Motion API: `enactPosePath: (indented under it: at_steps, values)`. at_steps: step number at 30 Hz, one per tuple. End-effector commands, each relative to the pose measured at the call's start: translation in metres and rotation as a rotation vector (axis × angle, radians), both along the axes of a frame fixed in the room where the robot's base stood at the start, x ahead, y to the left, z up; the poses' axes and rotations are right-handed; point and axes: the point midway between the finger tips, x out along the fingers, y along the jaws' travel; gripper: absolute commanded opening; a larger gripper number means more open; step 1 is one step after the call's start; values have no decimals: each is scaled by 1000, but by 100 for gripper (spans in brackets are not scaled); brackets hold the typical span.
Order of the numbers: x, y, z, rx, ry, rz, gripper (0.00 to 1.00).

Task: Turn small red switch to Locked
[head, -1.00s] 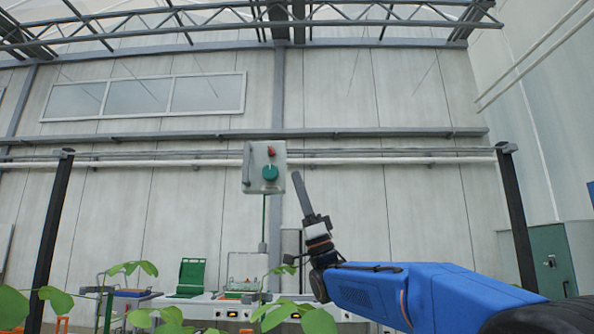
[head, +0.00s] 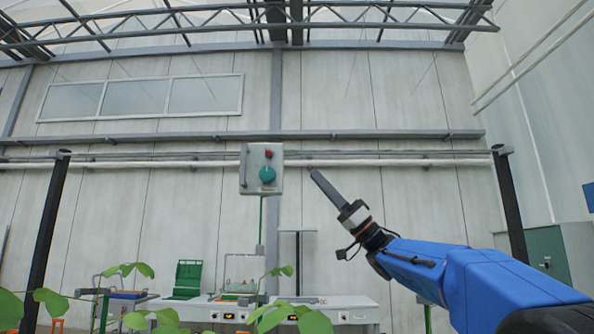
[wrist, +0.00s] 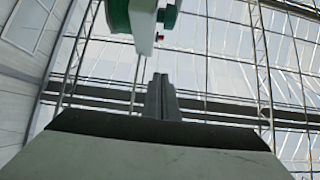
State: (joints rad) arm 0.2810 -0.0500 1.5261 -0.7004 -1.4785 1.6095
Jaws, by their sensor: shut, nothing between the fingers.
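The small red switch (head: 268,154) is on the front of a pale grey box, above a larger round green knob (head: 267,174). Its exact setting is too small to read, and no Locked mark is legible. In the wrist view the red switch (wrist: 159,37) shows at the lower edge of the box, near the green knob (wrist: 170,16). My gripper (head: 314,173) is shut and empty, to the right of the box and apart from it, tilted up to the left. Its fingers (wrist: 160,78) point up toward the box in the wrist view.
The grey box (head: 248,181) stands on a thin green post. Behind it are a panelled wall and a pale pipe (head: 400,162). A white bench (head: 345,312) stands low, with leafy plants (head: 165,318) in front. Dark posts (head: 508,205) stand at both sides. Open air lies between gripper and box.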

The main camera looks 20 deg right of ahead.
Motion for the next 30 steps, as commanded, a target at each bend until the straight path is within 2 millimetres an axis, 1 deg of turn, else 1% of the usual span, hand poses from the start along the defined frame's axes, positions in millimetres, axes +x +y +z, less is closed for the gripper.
enactPosePath:
  at_steps: [5,12,19,20,24,30]
  values:
    - [4,15,17,0,-2,3,0]
    - [12,40,48,1,-3,3,0]
    - [19,59,73,1,-3,2,0]
    - [20,62,74,1,-2,1,0]
    - [24,76,65,2,0,3,0]
    - [28,90,58,2,-1,1,0]
